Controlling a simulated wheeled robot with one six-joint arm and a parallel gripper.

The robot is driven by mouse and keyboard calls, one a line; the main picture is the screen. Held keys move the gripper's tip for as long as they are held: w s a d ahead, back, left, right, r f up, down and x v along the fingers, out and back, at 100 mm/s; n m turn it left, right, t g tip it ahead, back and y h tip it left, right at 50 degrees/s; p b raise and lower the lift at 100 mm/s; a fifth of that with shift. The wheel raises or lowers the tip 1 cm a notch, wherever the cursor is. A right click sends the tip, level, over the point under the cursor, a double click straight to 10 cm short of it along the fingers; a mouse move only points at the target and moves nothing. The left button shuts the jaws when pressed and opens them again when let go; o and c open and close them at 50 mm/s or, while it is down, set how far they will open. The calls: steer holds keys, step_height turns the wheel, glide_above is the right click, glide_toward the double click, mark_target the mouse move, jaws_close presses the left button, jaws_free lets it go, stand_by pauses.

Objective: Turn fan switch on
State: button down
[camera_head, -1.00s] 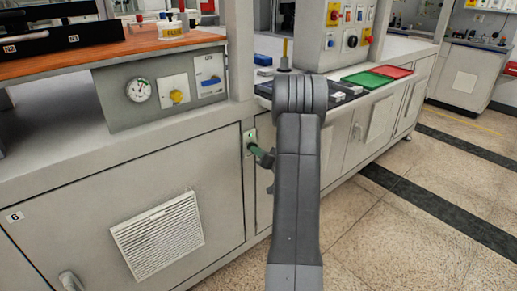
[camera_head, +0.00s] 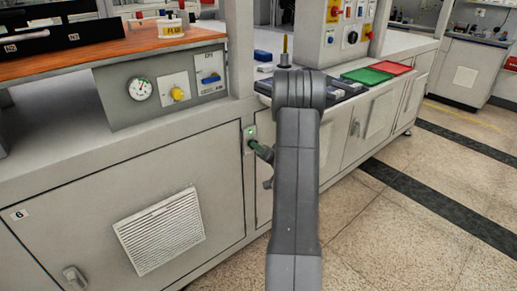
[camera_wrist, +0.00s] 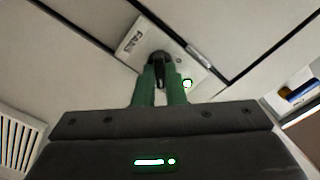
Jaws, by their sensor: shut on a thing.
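The fan switch (camera_wrist: 131,41) is a pale plate marked "FAN" on the cabinet front. It has a dark knob or lever (camera_wrist: 159,57) and a lit green lamp (camera_wrist: 187,84). In the head view the plate (camera_head: 249,132) sits on the narrow post beside the cabinet door, with a green light at its top. My gripper (camera_wrist: 160,78) has green fingers, shut on the dark switch lever. In the head view the green fingers (camera_head: 261,151) reach the plate from the right. The lever's exact angle is partly hidden by the fingers.
A grey panel with a gauge (camera_head: 140,89), a yellow knob (camera_head: 177,94) and a blue-handled switch (camera_head: 210,79) is above left. A vented door (camera_head: 160,230) lies left. Green and red trays (camera_head: 367,76) lie on the bench behind my arm. The floor at right is clear.

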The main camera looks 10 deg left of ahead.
steer(key=c, duration=1.5)
jaws_free()
steer(key=v, duration=1.3)
steer(key=shift+s+d+p, duration=0.25)
steer(key=shift+d+p, duration=0.05)
steer(key=shift+p, duration=0.1)
steer(key=x, duration=1.3)
steer(key=shift+w+a+b, duration=0.3)
steer(key=shift+b, duration=0.15)
